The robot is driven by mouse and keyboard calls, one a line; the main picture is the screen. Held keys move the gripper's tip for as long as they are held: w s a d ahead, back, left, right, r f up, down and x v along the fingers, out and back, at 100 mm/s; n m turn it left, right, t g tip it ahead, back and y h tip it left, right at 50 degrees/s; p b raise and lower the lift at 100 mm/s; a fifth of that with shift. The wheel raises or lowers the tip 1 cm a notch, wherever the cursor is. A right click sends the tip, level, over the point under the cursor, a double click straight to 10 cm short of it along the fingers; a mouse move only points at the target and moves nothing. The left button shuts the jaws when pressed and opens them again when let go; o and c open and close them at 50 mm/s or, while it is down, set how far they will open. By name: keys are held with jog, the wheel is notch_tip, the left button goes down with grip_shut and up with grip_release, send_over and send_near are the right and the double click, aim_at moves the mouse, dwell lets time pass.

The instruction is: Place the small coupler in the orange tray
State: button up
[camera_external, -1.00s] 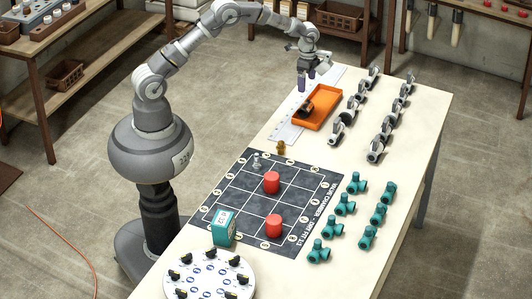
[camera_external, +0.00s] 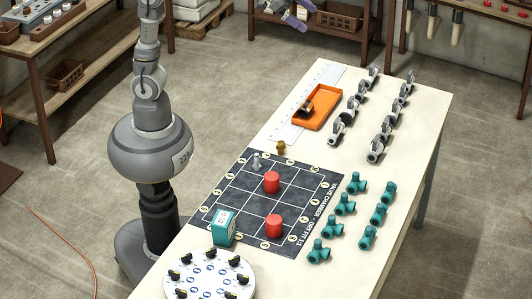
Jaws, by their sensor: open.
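The orange tray (camera_external: 322,112) lies on the far part of the table, over a white ruled strip. A small dark fitting (camera_external: 307,107) rests in the tray at its left side; it may be the small coupler, but it is too small to be sure. A small brass fitting (camera_external: 281,147) stands on the table just before the tray. My gripper (camera_external: 301,13) shows at the top edge, with its purple fingers apart and nothing seen between them. It is well clear of the tray, and the upper arm is partly out of frame.
Dark valves (camera_external: 337,131) stand in rows right of the tray, teal valves (camera_external: 345,205) nearer. A black grid mat (camera_external: 262,225) bears red cylinders (camera_external: 271,182) and a grey fitting (camera_external: 257,161). A teal box (camera_external: 223,228) and a round white dial plate (camera_external: 210,277) are at the front.

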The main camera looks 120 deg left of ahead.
jog(key=s+d+r+t+h, duration=0.2)
jog(key=s+d+r+t, duration=0.3)
jog(key=s+d+r, duration=0.6)
notch_tip(320, 180, up, 4)
jog(key=shift+s+d+r+h, duration=0.2)
jog(key=shift+d+h, duration=0.2)
jog(key=shift+d, duration=0.3)
